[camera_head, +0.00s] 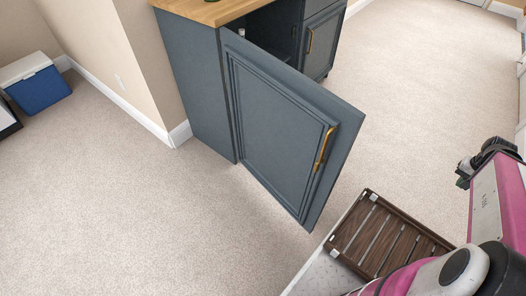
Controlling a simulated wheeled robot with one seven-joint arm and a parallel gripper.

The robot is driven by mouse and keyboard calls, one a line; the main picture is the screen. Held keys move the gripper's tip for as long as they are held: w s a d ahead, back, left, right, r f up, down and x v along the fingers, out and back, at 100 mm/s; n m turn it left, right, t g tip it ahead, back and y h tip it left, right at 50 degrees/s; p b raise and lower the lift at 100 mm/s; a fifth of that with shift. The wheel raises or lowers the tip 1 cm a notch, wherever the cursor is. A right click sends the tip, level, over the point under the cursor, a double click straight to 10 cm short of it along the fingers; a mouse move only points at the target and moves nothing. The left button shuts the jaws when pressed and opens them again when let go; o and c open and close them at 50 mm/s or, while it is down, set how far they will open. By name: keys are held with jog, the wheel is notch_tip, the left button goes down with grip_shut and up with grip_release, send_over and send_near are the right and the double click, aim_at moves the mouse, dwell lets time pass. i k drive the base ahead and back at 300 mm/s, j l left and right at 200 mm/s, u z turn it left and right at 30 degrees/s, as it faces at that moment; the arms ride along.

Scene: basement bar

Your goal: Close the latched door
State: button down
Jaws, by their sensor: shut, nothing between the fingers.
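The dark blue-grey cabinet door (277,130) stands wide open in the middle of the view. It is hinged at its left edge and swings out toward me. Its brass handle (324,148) is near the free right edge, on the panelled face turned to me. My gripper (463,174) is at the right, shut and empty, clear of the door with a gap of carpet between them. The fingertips are small and dark in this view. The latch cannot be made out.
The cabinet (189,80) has a wooden top (207,10) and a dark opening behind the door. A closed neighbouring door (321,42) has its own brass handle. A blue and white cooler (36,82) stands far left. Open carpet (130,215) lies left of the door.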

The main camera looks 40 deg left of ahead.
aim_at(284, 122)
jog(key=k+j+u, duration=0.1)
jog(key=k+u, duration=0.3)
jog(key=k, duration=0.15)
jog(key=k+j+u, duration=0.35)
jog(key=k, duration=0.15)
jog(key=l+u, duration=0.1)
jog(key=u, duration=0.8)
jog(key=k+j+u, duration=0.25)
jog(key=l, duration=0.1)
